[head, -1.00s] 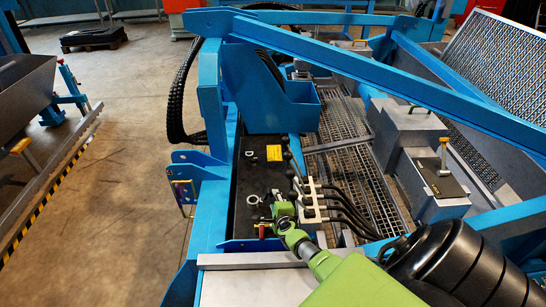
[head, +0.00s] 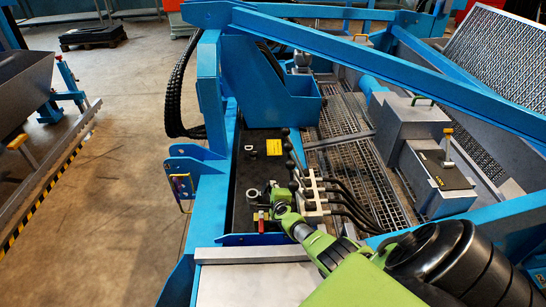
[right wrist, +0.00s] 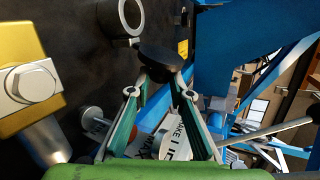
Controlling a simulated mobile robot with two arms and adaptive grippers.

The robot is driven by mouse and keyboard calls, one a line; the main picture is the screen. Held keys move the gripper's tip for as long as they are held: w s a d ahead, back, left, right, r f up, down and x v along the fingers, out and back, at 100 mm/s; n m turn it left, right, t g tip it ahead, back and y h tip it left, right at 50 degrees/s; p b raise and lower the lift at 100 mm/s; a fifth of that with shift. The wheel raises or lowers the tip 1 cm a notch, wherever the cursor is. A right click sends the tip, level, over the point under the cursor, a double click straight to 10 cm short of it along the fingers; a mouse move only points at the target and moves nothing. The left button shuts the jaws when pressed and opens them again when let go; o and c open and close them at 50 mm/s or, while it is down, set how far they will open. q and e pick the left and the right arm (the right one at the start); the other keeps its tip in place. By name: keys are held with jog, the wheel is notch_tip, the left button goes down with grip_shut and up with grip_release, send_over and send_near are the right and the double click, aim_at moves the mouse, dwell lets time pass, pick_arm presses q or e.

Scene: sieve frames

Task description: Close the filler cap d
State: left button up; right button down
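My right gripper (head: 281,196) reaches over the black panel of the machine. In the right wrist view its two fingers (right wrist: 165,86) stand apart, with a round black part (right wrist: 160,62) at their tips. I cannot tell whether this part is a filler cap or whether the fingers grip it. A metal ring (right wrist: 122,18) lies just beyond the tips; a ring also shows on the panel in the head view (head: 253,196), left of the gripper. No letter d for a cap can be read with certainty. My left gripper is not in view.
Several hydraulic hoses (head: 345,202) with fittings lie right of the gripper. A yellow label (head: 269,143) and a blue box (head: 285,104) are farther back. A blue beam (head: 400,82) crosses above. A yellow block with a bolt (right wrist: 28,84) is close on the wrist view's left.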

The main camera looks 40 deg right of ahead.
aim_at(266, 185)
jog(key=shift+w+a+r+n+g+h+p, duration=0.15)
jog(key=shift+a+r+n+g+h+p, duration=0.2)
jog(key=shift+p, duration=0.4)
jog(key=shift+w+a+r+n+g+h+p, duration=0.1)
jog(key=shift+w+r+n+g+h+p, duration=0.15)
jog(key=shift+n+p, duration=0.2)
jog(key=shift+a+n, duration=0.15)
jog(key=shift+n, duration=0.15)
jog(key=shift+w+a+r+n+g+h, duration=0.1)
jog(key=shift+w+a+n+g+h, duration=0.15)
jog(key=shift+n+g+h, duration=0.15)
jog(key=shift+w+a+r+n+g+h+b, duration=0.25)
jog(key=shift+n+h+b, duration=0.2)
jog(key=shift+n, duration=0.25)
jog(key=shift+a, duration=0.1)
jog(key=c, duration=1.8)
grip_release()
jog(key=shift+c, duration=0.2)
